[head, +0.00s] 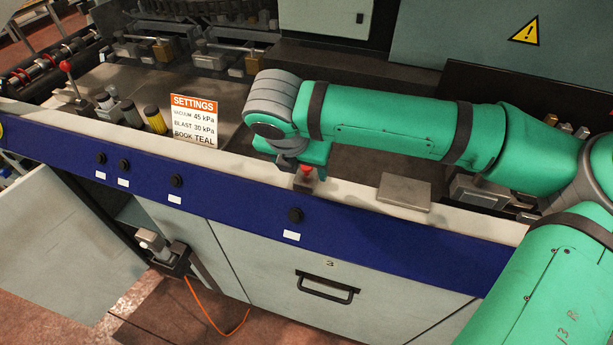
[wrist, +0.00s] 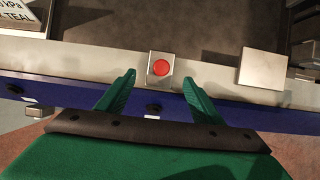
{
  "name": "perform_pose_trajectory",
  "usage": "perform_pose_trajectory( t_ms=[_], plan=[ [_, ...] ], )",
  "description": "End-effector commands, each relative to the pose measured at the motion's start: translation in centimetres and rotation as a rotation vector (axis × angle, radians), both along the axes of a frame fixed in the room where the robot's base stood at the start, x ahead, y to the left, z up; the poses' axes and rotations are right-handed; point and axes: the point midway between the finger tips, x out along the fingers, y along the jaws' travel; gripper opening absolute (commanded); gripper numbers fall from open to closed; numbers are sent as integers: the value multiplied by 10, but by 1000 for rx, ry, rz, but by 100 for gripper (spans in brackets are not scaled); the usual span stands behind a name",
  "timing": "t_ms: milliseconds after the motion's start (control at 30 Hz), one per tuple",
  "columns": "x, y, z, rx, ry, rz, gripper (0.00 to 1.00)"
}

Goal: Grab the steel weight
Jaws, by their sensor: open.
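A plain, flat steel block (head: 405,193), the likeliest steel weight, lies on the pale front ledge of the machine, right of my gripper. It also shows in the wrist view (wrist: 262,69), upper right and outside my fingers. A small square metal block with a red round top (wrist: 161,67) sits on the ledge, straight ahead between my fingertips. In the head view this red top (head: 306,169) shows just below the wrist. My gripper (wrist: 159,80) is open and empty, its green fingers spread either side of that block. In the head view the arm partly hides the fingers.
A settings sign (head: 194,122) stands left of my gripper, with a yellow-topped cylinder (head: 154,119) and small metal pieces beside it. The blue front panel (head: 230,197) has dark knobs. A cabinet door (head: 55,258) stands open at lower left. The ledge between the two blocks is clear.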

Motion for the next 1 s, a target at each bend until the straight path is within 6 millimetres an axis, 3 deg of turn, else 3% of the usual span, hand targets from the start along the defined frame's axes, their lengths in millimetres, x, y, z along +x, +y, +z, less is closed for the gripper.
perform_pose_trajectory(
  t_ms=[300,600,667,867,1000],
  plan=[
    [18,-7,-36,0,0,-9,61],
    [20,-7,-41,1,0,-7,61],
    [20,-6,-41,1,0,-5,51],
    [20,-6,-41,1,0,-5,4],
    [21,-6,-40,0,-2,-5,0]
  ],
)
